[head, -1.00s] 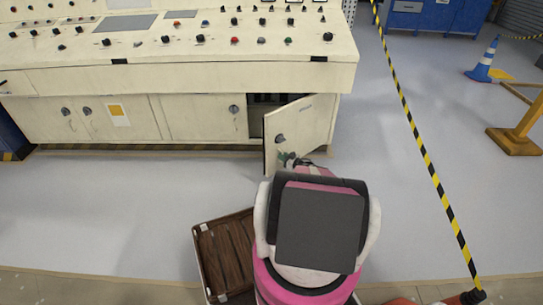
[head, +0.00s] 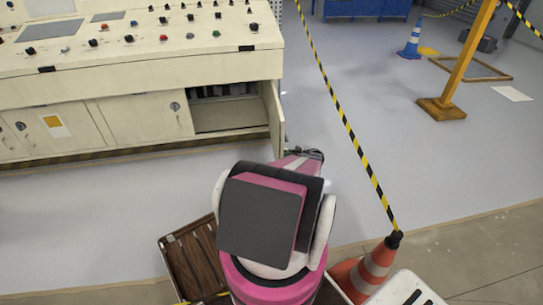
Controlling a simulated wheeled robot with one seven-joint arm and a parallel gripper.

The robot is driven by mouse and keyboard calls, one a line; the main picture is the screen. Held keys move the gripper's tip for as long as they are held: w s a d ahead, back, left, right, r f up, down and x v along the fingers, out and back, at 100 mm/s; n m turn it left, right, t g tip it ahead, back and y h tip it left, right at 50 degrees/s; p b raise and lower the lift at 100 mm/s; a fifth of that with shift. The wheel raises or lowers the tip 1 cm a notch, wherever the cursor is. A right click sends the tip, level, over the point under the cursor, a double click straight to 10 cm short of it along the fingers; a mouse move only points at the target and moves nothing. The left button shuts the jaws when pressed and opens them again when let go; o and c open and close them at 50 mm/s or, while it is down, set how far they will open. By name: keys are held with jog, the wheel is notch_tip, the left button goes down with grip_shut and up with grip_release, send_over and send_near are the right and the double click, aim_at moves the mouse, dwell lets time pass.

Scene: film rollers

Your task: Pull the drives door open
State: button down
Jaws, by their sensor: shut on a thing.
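The drives door (head: 273,117) is the cream door at the right end of the control desk's lower front. It stands swung wide open, seen almost edge-on, and its outer face is turned away to the right. The open compartment (head: 228,110) behind it shows a row of dark units and a bare floor. My gripper (head: 290,151) is at the door's lower outer side, mostly hidden by my own pink and white arm. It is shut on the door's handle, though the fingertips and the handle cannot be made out.
The cream control desk (head: 130,75) fills the left. An orange cone (head: 368,268) with a striped barrier tape (head: 340,110) stands to the right. Grey floor between door and tape is clear.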

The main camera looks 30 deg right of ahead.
jog(key=s+d, duration=0.2)
jog(key=d, duration=0.5)
jog(key=shift+s+d, duration=0.15)
jog(key=shift+s, duration=0.25)
jog(key=c, duration=1.2)
grip_release()
jog(key=shift+o, duration=0.2)
jog(key=v, duration=1)
jog(key=shift+s+d, duration=0.3)
jog(key=shift+a, duration=0.1)
